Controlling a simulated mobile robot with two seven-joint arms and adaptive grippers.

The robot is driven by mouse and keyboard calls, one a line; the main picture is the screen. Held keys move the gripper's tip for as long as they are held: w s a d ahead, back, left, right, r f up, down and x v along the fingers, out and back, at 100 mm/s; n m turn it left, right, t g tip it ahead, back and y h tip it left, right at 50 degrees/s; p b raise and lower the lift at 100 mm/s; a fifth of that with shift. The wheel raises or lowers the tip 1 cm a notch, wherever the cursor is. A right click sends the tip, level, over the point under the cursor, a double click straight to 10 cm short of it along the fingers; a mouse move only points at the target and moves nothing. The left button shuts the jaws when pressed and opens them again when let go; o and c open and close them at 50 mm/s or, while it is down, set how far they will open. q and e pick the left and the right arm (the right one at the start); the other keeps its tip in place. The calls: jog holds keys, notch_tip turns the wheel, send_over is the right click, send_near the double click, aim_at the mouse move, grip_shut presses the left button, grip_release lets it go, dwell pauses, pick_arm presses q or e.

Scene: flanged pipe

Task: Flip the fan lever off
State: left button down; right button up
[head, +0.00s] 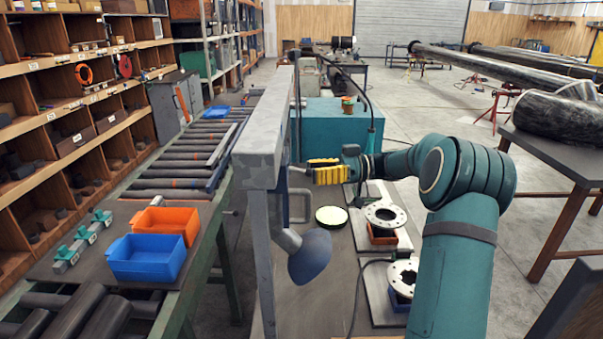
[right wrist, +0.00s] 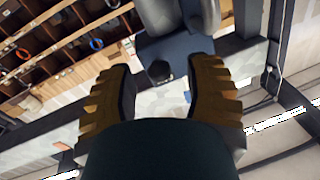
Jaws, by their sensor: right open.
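I cannot clearly make out a fan lever in the head view. A grey post and beam (head: 262,150) stands in the middle, with a blue-grey hood (head: 311,256) on a short pipe low on it. My right gripper (head: 325,172), with yellow fingers, is just right of the beam. In the right wrist view my right gripper (right wrist: 160,95) is open with nothing between its fingers. Beyond the fingertips is a dark blue box (right wrist: 178,48) with a small dark knob (right wrist: 160,70), which may be the lever; its setting cannot be told. My left gripper is not in view.
A blue bin (head: 146,262) and an orange bin (head: 166,222) stand on the left bench beside a roller conveyor (head: 190,160). White flanges (head: 385,214) and a round pale disc (head: 331,216) lie on the table below my right arm. A pipe table stands at right.

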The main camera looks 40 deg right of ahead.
aim_at(301, 170)
jog(key=shift+x, duration=1.7)
grip_shut()
